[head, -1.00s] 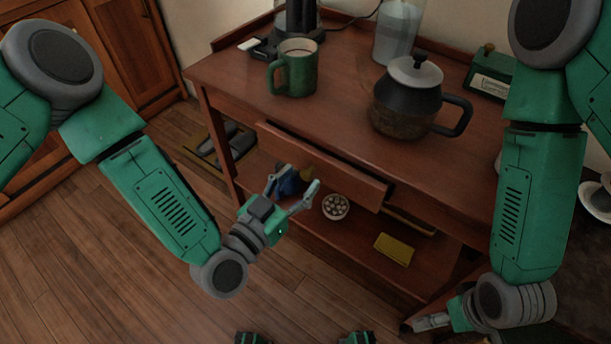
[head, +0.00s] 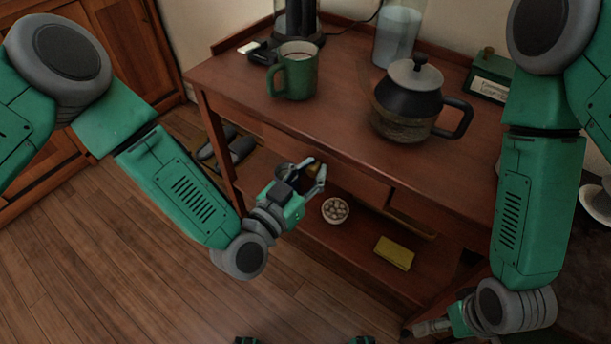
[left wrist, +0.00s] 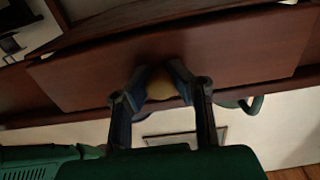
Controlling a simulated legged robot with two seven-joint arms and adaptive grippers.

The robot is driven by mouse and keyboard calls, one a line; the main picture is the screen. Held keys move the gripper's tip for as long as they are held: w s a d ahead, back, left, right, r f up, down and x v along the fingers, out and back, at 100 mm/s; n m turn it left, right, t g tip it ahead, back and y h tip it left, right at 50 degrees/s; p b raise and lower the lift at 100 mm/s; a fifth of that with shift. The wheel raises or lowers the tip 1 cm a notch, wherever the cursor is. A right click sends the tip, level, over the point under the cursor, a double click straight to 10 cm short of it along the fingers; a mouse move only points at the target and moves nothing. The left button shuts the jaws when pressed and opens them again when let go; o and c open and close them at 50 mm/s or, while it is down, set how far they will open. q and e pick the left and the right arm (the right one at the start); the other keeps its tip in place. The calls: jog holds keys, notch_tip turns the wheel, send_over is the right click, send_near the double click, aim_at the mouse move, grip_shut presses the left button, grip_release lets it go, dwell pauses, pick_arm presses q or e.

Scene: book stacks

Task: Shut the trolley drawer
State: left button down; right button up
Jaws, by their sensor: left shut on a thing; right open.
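The wooden trolley (head: 240,85) stands in front of me. Its drawer front (head: 350,178) sits close under the top, about level with the trolley's front; any thin remaining gap is too small to tell. My left gripper (head: 311,172) is at the drawer front, shut on its round brass-coloured knob (left wrist: 160,84). In the left wrist view the fingers flank the knob, with the drawer front (left wrist: 240,50) behind. The inside of the drawer is hidden. My right gripper (head: 435,325) is low at the right, open and empty, away from the drawer.
On the trolley top stand a green mug (head: 294,76), a dark coffee pot (head: 408,105), a glass jar (head: 398,38) and a green box (head: 490,78). The lower shelf holds a small bowl (head: 335,210) and a yellow item (head: 394,252).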

pick_arm(q)
jog(key=shift+x, duration=0.95)
jog(key=shift+a, duration=0.1)
jog(key=c, duration=1.3)
grip_release()
jog(key=shift+s+a, duration=0.25)
jog(key=shift+s, duration=0.15)
jog(key=v, duration=1.1)
jog(key=shift+f, duration=0.1)
